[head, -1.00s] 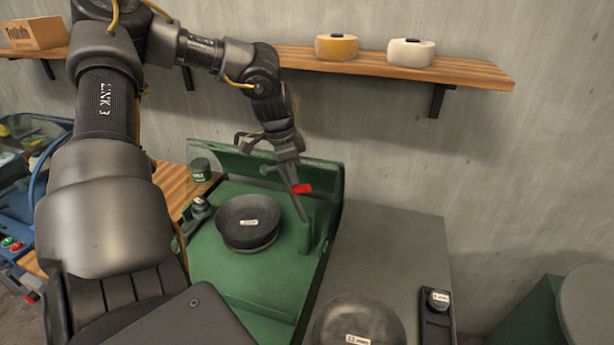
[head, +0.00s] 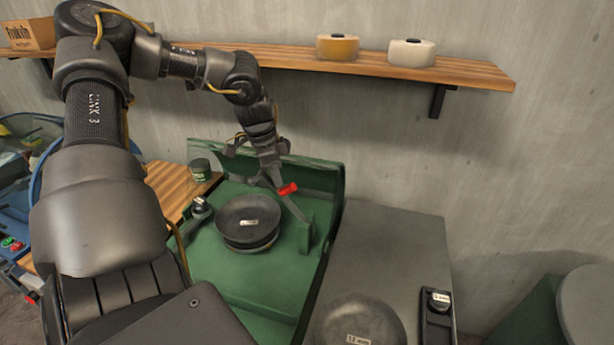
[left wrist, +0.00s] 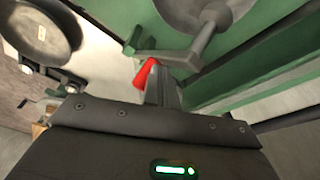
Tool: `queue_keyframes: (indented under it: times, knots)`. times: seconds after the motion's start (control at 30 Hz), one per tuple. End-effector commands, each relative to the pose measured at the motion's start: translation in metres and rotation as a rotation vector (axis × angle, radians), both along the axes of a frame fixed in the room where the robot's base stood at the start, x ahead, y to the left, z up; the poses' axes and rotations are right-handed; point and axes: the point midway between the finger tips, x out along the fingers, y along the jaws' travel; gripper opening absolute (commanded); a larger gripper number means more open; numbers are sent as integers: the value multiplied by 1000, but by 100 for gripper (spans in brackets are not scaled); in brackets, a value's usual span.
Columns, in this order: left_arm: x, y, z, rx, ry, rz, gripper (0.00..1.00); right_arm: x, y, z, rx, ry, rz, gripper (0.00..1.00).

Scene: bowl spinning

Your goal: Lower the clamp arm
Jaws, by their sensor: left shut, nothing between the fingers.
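The clamp arm (head: 294,207) is a thin grey lever with a red tip (head: 288,188). It rises from a green post at the right side of the green machine (head: 255,285) and leans left toward the dark round bowl piece (head: 248,210). My left gripper (head: 275,181) is shut and empty, right at the red tip from above and behind. In the left wrist view the red tip (left wrist: 146,72) lies beside my fingers (left wrist: 162,88), apparently touching them. My right gripper is out of view.
A wooden shelf (head: 470,72) with two round blocks is on the wall.

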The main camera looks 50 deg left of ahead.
Motion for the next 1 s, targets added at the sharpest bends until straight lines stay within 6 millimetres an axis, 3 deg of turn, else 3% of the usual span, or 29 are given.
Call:
queue_keyframes:
  times: [1.0]
  knots:
    - [-13,24,-19,-1,0,0,0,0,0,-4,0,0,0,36]
